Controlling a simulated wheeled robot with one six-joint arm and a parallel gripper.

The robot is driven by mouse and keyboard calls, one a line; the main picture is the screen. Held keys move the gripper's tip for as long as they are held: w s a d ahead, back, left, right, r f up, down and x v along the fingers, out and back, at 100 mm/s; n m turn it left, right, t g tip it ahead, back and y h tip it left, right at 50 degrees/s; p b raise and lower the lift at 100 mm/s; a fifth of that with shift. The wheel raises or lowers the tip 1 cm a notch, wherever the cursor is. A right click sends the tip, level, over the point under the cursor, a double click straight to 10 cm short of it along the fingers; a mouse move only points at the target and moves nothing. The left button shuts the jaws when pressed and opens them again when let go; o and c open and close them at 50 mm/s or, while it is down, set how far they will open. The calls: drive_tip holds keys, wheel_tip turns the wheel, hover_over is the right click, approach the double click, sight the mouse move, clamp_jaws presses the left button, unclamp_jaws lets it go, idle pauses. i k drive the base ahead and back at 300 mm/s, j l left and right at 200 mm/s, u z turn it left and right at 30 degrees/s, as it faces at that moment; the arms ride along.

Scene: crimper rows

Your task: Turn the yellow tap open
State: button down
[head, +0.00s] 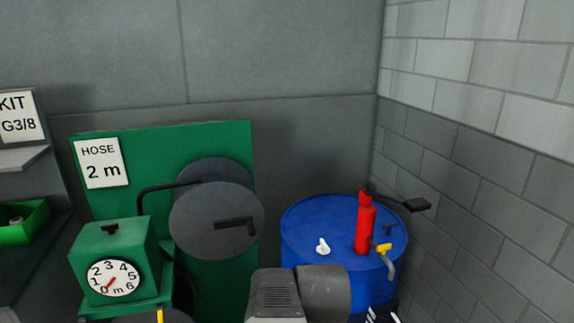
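The yellow tap (384,248) is a small yellow handle on the grey spout (391,268) of a red hand pump (364,226). The pump stands upright on the lid of a blue drum (310,222) in the corner on the right. Whether the tap is open or shut is too small to tell. Grey links of my own arm show at the bottom middle, in front of the drum's lower left part.
A white knob-like piece (323,246) sits on the drum lid. The pump's black handle (415,204) reaches right towards the block wall (470,150). Left of the drum stand a green hose board (160,150), a grey reel (205,222) and a dial counter (114,277).

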sight(383, 249)
drive_tip(key=z, duration=0.95)
drive_tip(key=i+j+u, duration=0.15)
drive_tip(key=i+j, duration=0.35)
drive_tip(key=i, duration=0.1)
